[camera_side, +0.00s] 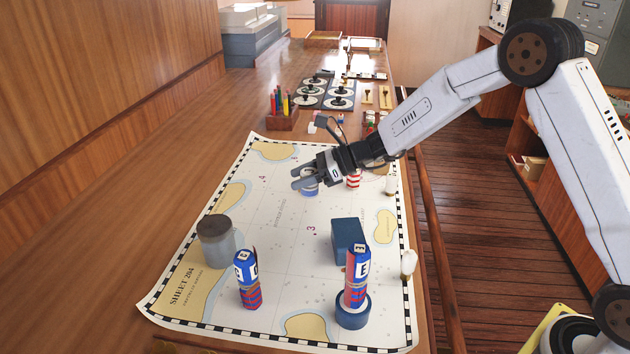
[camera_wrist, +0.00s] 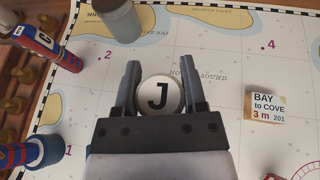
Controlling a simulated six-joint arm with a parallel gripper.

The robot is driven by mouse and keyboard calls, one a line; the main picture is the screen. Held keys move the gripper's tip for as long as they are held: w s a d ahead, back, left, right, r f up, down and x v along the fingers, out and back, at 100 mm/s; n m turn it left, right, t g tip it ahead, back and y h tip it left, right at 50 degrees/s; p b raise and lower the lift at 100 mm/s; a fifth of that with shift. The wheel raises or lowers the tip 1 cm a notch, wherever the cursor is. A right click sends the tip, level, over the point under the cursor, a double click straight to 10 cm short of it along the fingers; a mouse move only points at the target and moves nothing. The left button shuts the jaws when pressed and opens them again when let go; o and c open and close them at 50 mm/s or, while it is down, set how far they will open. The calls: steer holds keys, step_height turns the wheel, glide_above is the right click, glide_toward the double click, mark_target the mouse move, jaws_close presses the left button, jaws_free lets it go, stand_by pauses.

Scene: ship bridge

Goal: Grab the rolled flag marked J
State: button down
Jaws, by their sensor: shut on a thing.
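The rolled flag marked J (camera_wrist: 159,95) shows end-on in the wrist view, as a pale round top with a black J. My gripper (camera_wrist: 161,82) has one finger on each side of it and is shut on it. In the side view my gripper (camera_side: 304,179) is low over the far half of the chart. A blue and white piece (camera_side: 311,189) shows just under the fingers there; the rest of the flag is hidden by the gripper. I cannot tell whether its foot touches the chart.
On the chart (camera_side: 283,225) stand two blue and red rolls, one at left (camera_side: 248,285) and one in a blue ring (camera_side: 354,313). A grey jar (camera_side: 214,240), blue box (camera_side: 347,235) and red-striped roll (camera_side: 353,181) stand nearby.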

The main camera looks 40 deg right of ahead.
steer(key=s+d+r, duration=0.1)
steer(key=s+r, duration=0.2)
steer(key=s, duration=0.4)
steer(key=shift+s+r, duration=0.25)
steer(key=shift+s, duration=0.1)
steer(key=shift+d, duration=0.1)
